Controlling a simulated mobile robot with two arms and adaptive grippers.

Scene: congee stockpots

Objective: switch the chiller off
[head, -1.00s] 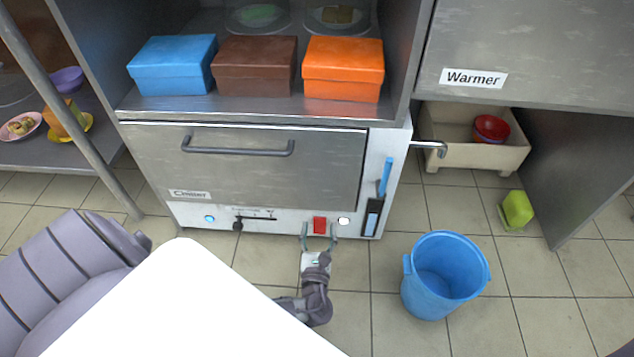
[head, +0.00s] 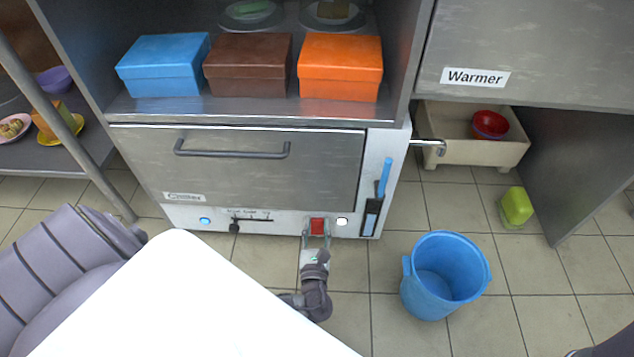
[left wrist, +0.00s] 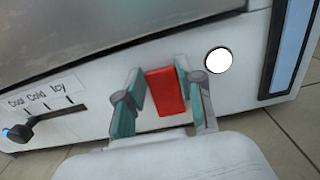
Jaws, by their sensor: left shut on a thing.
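The chiller (head: 240,170) is a steel-fronted unit with a "Chiller" label and a white lower panel. On that panel is a red switch (head: 317,226), which also shows in the left wrist view (left wrist: 165,92). My left gripper (head: 317,232) is at the panel with one finger on each side of the red switch, shut on it. In the left wrist view, its teal-padded fingers flank the switch. A white round light (left wrist: 218,60) is right of the switch. A blue light (head: 204,221) and a slider knob (head: 234,228) are to the left. My right gripper is not in view.
A blue bucket (head: 440,280) stands on the floor to the right. Blue (head: 162,70), brown (head: 247,70) and orange (head: 340,70) boxes sit above the chiller. A handle (head: 428,144) sticks out from its right side. A green block (head: 516,207) is on the floor.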

